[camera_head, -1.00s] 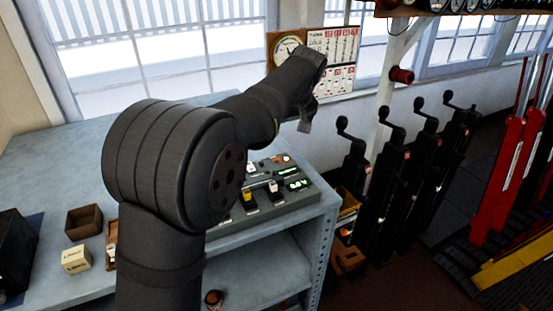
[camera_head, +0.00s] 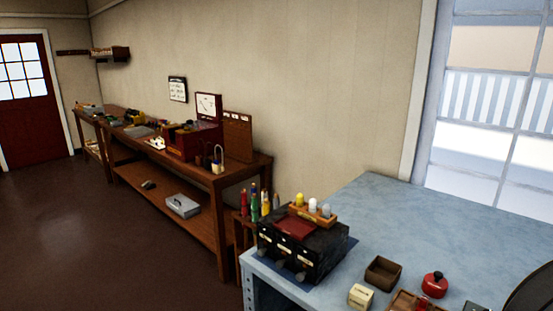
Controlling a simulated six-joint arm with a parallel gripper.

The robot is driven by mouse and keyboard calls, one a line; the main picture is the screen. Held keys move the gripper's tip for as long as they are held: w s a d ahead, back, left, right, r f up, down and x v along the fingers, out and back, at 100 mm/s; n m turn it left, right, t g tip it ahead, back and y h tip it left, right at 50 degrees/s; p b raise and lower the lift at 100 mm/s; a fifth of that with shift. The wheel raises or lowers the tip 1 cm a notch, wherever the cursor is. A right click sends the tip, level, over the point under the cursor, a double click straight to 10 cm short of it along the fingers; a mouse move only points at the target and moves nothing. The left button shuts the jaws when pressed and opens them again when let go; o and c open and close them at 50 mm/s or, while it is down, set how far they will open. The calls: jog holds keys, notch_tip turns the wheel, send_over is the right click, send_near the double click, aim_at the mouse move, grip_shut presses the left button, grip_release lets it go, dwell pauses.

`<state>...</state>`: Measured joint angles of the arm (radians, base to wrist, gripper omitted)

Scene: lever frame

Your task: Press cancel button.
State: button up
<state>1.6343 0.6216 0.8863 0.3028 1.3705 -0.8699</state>
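No button marked as cancel can be made out in this view. The control panel with the lit display is out of the picture. A small round red thing with a dark top (camera_head: 434,284) stands on the blue bench (camera_head: 385,210) at the lower right; I cannot tell what it is. A black box with white labels and knobs (camera_head: 300,252) sits at the bench's left end. My gripper is not in view. A dark curved edge at the lower right corner looks like part of my arm.
On the bench are an open brown box (camera_head: 383,273), a small cream block (camera_head: 361,297) and a wooden tray (camera_head: 408,303). A long wooden table (camera_head: 222,182) with a red box (camera_head: 190,142) stands along the wall. The floor at left (camera_head: 70,230) is clear.

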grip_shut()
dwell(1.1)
